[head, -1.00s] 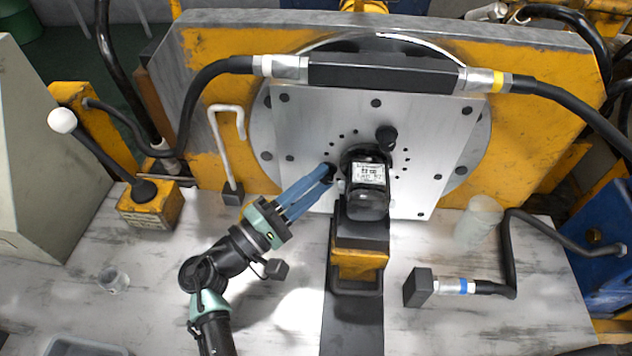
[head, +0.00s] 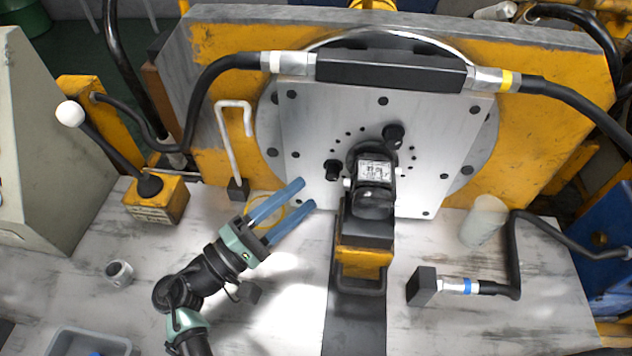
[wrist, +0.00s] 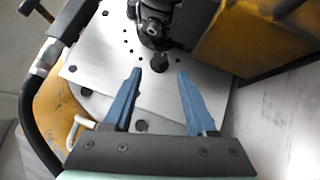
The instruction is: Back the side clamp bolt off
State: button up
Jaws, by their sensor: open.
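The side clamp bolt (head: 333,170) is a black knob standing out of the silver plate (head: 310,120), left of the black motor (head: 372,170). A similar black bolt (head: 393,135) sits at the motor's upper right. My gripper (head: 303,195) has blue fingers, spread and empty, a little below and left of the side bolt, apart from it. In the wrist view, the side bolt (wrist: 159,62) shows just beyond and between the two fingertips (wrist: 159,73). The motor (wrist: 155,22) is behind it. How far the bolt is threaded in cannot be told.
A yellow cradle (head: 363,262) supports the motor. A black block with a hose (head: 423,287) and a translucent cup (head: 484,220) lie to the right.

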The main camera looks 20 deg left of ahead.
jog(key=v, duration=0.7)
jog(key=shift+s, duration=0.2)
